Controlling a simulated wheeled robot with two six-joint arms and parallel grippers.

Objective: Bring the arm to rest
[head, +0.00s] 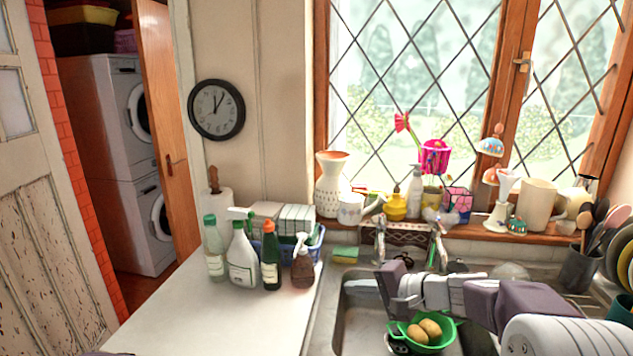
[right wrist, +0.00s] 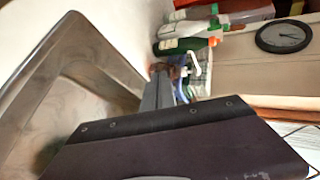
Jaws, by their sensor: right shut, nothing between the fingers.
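My right arm (head: 480,300) reaches in from the lower right of the head view, over the sink. My right gripper (head: 388,282) is at its left end, shut and empty, above the sink basin (head: 357,318). In the right wrist view, the dark gripper body fills the lower part, and the narrow grey fingers (right wrist: 160,90) point up toward the bottles. The gripper appears clear of the bottles and the taps. My left gripper is not in view.
A green colander (head: 396,328) with yellow-brown round items sits in the sink below my arm. Taps (head: 379,240) and a crowded windowsill stand behind. Several bottles (head: 241,258) stand left of the sink. The white counter (head: 215,320) in front of them is clear. A utensil pot (head: 577,270) stands right.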

